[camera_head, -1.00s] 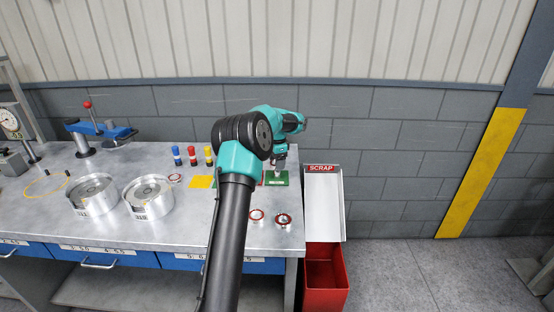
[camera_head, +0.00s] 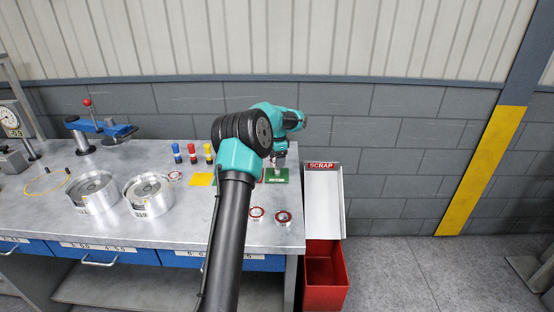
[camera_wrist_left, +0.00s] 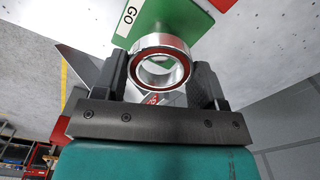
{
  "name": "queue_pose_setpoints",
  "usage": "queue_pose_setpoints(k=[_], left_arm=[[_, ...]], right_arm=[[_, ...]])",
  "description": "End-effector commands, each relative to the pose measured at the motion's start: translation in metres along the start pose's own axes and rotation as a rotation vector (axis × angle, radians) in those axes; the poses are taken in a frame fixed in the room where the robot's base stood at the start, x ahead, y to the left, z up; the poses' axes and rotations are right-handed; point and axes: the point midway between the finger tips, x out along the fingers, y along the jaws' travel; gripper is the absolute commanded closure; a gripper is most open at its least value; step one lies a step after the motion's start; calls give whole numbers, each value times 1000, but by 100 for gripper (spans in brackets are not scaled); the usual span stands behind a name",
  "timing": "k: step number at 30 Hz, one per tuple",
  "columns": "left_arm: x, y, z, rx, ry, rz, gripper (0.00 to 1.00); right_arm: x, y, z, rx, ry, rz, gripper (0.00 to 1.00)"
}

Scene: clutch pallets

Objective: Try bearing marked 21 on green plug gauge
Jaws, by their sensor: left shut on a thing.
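My left gripper (camera_head: 279,162) is over the green plate (camera_head: 278,180) at the bench's right end. In the left wrist view, the left gripper (camera_wrist_left: 161,75) is shut on a metal bearing (camera_wrist_left: 178,46) with a red inner ring. The bearing sits between both fingers, in front of the green plate marked GO (camera_wrist_left: 150,18). I cannot tell whether it touches the plate. A number 21 on the bearing cannot be read. My right gripper is not in view.
Blue, red and yellow-topped plugs (camera_head: 192,153) stand at the back. Two round metal pallets (camera_head: 149,196) stand left. A red SCRAP bin (camera_head: 325,275) stands right of the bench.

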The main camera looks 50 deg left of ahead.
Motion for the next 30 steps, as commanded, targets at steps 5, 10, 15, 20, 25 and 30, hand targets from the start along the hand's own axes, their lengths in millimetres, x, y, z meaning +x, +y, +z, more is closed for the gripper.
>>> queue_pose_setpoints(k=[5,10,15,20,25,30], left_arm=[[1,0,0,0,0,0,64],[1,0,0,0,0,0,64],[1,0,0,0,0,0,64],[2,0,0,0,0,0,64],[5,0,0,0,0,0,64],[7,0,0,0,0,0,64]], right_arm=[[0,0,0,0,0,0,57],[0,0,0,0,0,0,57],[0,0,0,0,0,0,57],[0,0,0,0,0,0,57],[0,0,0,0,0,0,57],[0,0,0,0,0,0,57]])
